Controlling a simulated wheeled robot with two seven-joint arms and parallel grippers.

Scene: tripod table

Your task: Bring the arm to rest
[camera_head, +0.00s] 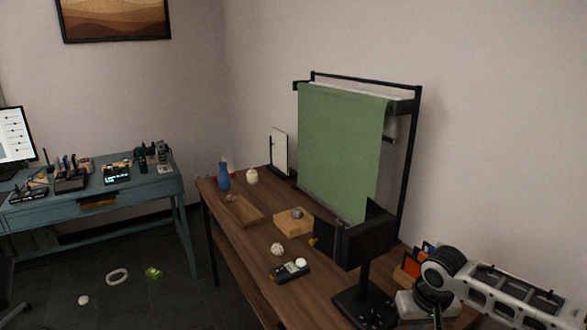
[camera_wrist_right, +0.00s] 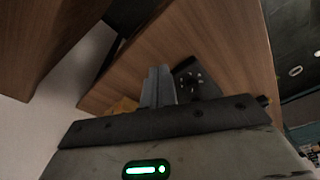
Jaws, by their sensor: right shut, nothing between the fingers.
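My right arm (camera_head: 500,290) comes in from the lower right corner of the head view, with a pale frame-like link and a black round joint. The arm hangs over or beside the table's right end. In the right wrist view my right gripper (camera_wrist_right: 158,86) has its two grey fingers together, with nothing between them. The wooden table and a black base plate (camera_wrist_right: 195,78) with small pale dots lie beyond the fingers. I cannot tell how far the fingertips are from the wood. My left arm and gripper are in no view.
The brown wooden table (camera_head: 258,238) holds a green backdrop (camera_head: 338,145) on a black frame, a black box-like light on a stand (camera_head: 353,238), a blue bottle (camera_head: 223,178), a wooden tray (camera_head: 243,211), a handheld device (camera_head: 290,271) and a woven ball (camera_head: 277,249). A teal desk (camera_head: 95,205) stands left.

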